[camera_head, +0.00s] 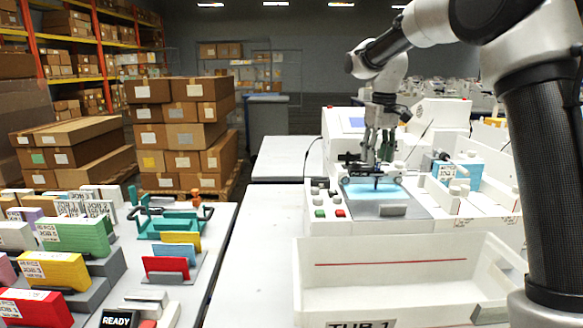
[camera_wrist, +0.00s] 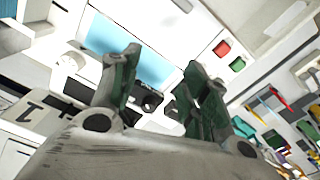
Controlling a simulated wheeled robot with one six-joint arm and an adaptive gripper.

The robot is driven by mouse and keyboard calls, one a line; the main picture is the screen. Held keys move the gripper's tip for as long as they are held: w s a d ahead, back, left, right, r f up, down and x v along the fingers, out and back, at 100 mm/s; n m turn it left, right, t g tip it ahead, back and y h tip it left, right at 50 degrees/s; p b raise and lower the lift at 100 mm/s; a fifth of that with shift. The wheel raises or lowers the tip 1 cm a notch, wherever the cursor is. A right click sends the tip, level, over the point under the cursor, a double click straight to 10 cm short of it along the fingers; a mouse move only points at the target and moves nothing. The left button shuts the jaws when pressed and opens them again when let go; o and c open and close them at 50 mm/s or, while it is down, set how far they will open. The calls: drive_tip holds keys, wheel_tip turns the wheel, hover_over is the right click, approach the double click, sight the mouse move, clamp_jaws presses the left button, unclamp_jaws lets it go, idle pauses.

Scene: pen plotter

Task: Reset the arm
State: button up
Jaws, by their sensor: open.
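My gripper (camera_head: 378,150) hangs from my arm over the pen plotter (camera_head: 420,208) in the head view, fingers pointing down near the light blue sheet (camera_head: 372,188). In the wrist view my gripper (camera_wrist: 165,90) is open, with nothing between its two green-padded fingers. Beyond the fingers lie the light blue sheet (camera_wrist: 130,52) and a dark part of the plotter (camera_wrist: 150,100). The head view does not clearly show whether the fingertips touch the plotter.
A white tub labelled TUB 1 (camera_head: 390,250) stands in front of the plotter. Green and red buttons (camera_head: 330,213) sit at its left front. The left table holds coloured job blocks (camera_head: 75,235), a green rack (camera_head: 165,220) and a READY sign (camera_head: 117,319). A bare table strip (camera_head: 255,250) runs between.

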drive_tip(key=s+d+m+t, duration=0.2)
drive_tip(key=s+d, duration=0.3)
drive_tip(key=s, duration=1.2)
drive_tip(key=s+d+f+m+t, duration=0.1)
drive_tip(key=s+d, duration=0.5)
drive_tip(key=s, duration=1.2)
drive_tip(key=shift+s+f+m+t, duration=0.2)
drive_tip(key=shift+s+m+t, duration=0.15)
drive_tip(key=shift+m+t, duration=0.15)
